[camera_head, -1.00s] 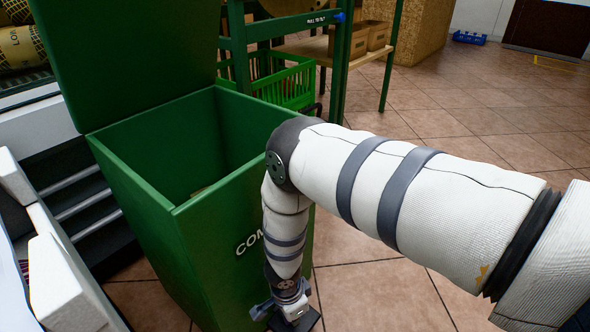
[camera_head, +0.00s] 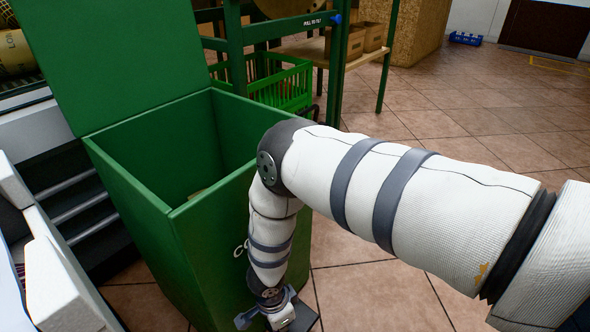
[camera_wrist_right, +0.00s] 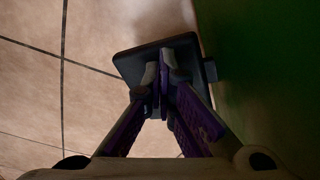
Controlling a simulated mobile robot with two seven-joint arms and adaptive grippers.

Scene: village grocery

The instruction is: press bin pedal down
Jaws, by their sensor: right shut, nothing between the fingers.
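The green bin (camera_head: 190,255) stands upright in the head view, with its lid (camera_head: 120,60) raised and leaning back to the left. The dark pedal (camera_wrist_right: 132,66) is a flat plate low beside the bin, seen in the right wrist view. A dark corner of it also shows at the bottom of the head view. My right gripper (camera_wrist_right: 163,55) is shut and empty, its fingertips over the pedal plate and appearing to touch it. In the head view the right gripper is partly cut off by the lower frame edge. My left gripper is out of view.
A green rack (camera_head: 238,50) with a green basket (camera_head: 285,88) stands behind the bin. Dark steps or shelves (camera_head: 80,205) and white block-like pieces (camera_head: 55,285) are at the left. Open tiled floor (camera_head: 440,125) lies to the right.

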